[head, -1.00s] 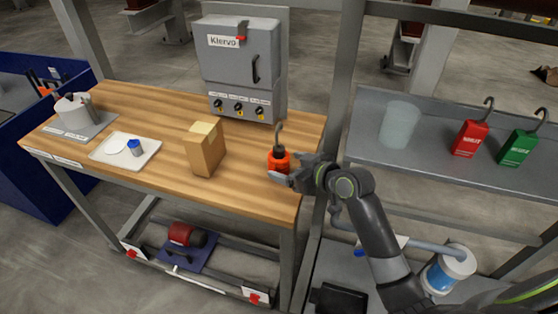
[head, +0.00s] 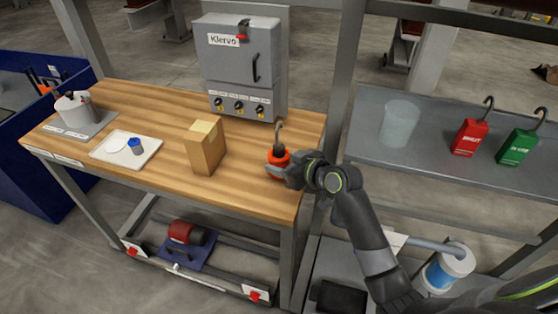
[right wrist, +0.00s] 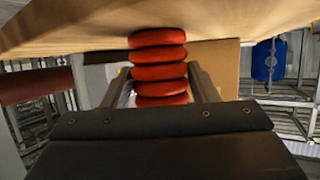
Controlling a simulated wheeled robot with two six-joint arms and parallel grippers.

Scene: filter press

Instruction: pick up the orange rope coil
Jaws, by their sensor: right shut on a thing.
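The orange rope coil (head: 279,155) stands on the wooden workbench (head: 245,193) near its right end, with a grey hook rising from its dark top. In the right wrist view the rope coil (right wrist: 159,54) is a stack of orange-red rings between the two fingers. My right gripper (head: 276,171) reaches in from the right and is shut on the coil, low on its near side. Whether the coil has left the bench top cannot be told. My left gripper is not in view.
A cardboard-coloured block (head: 205,148) stands left of the coil, and the grey Klervo cabinet (head: 240,62) stands behind. A white tray (head: 126,149) lies further left.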

